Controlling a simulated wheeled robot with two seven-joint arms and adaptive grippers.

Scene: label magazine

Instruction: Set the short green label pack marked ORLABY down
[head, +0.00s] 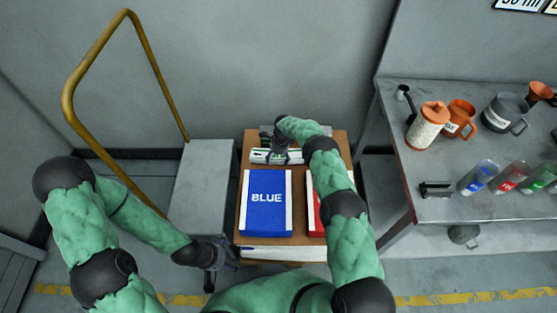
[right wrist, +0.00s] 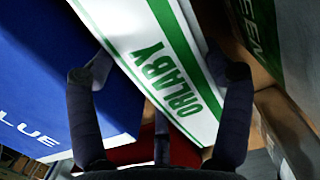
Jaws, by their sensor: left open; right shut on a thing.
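The ORLABY label pack (right wrist: 165,75), white with a green band and green lettering, lies between the fingers of my right gripper (right wrist: 160,90) in the right wrist view. In the head view my right gripper (head: 279,153) is over the back of the wooden stand, at a white-and-green pack (head: 262,157); the arm partly covers it. I cannot tell whether the held pack touches the surface below. My left gripper (head: 226,258) is open and empty at the stand's front left, low down.
A blue pack marked BLUE (head: 266,205) lies on the wooden stand (head: 241,224). A red pack (head: 315,210) beside it is mostly behind my right arm. A grey bench (head: 400,150) holds jugs and bottles.

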